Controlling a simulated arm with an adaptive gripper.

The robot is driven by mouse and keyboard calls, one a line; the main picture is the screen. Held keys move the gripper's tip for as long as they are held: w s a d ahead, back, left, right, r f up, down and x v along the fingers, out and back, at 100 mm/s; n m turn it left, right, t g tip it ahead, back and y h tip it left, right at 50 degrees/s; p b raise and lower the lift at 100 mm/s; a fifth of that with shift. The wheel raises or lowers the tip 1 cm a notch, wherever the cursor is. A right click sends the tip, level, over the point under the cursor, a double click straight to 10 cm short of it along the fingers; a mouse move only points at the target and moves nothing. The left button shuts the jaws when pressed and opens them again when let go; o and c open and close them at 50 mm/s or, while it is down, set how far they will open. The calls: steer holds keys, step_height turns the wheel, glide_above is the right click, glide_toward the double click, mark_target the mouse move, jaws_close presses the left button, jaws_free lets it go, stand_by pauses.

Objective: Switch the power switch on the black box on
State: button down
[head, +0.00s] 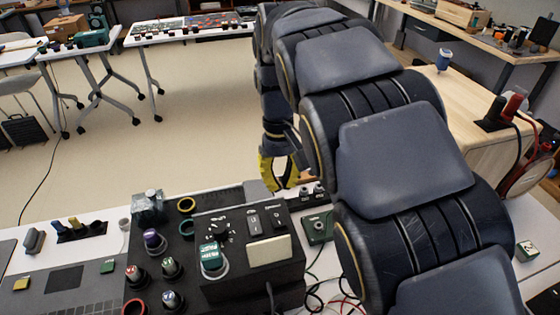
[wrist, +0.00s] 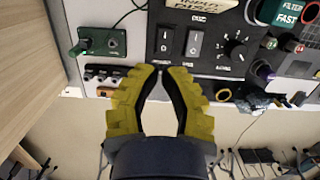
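The black box (head: 225,265) stands on the white table in the head view, and its panel (wrist: 215,62) fills the upper right of the wrist view. Two rocker switches sit side by side on it: a black one (wrist: 165,42) and a grey one (wrist: 195,45). Their small labels are too blurred to tell which is power. My gripper (wrist: 162,70) has yellow fingers with dark inner pads. Its tips come together at the panel's near edge, just below the black switch in the wrist view, with nothing between them. I cannot tell if they touch the box.
A rotary knob (wrist: 235,47) lies right of the switches. A green board (wrist: 100,42) and a small black socket strip (wrist: 105,75) lie left of the box. The head view shows several knobs, a green button (head: 212,258) and loose cables. A wooden cabinet (head: 455,95) stands at right.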

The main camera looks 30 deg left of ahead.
mark_target(283, 220)
steer(key=f, duration=0.7)
steer(key=shift+s+d+f, duration=0.4)
steer(key=shift+s+d+f+t+y, duration=0.1)
steer(key=shift+s+f+t+y, duration=0.05)
steer(key=shift+f+t+y, duration=0.35)
steer(key=shift+t+y, duration=0.1)
steer(key=shift+w, duration=0.2)
steer(key=shift+w+a+r, duration=0.15)
steer(key=shift+w+a, duration=0.35)
steer(key=shift+a, duration=0.05)
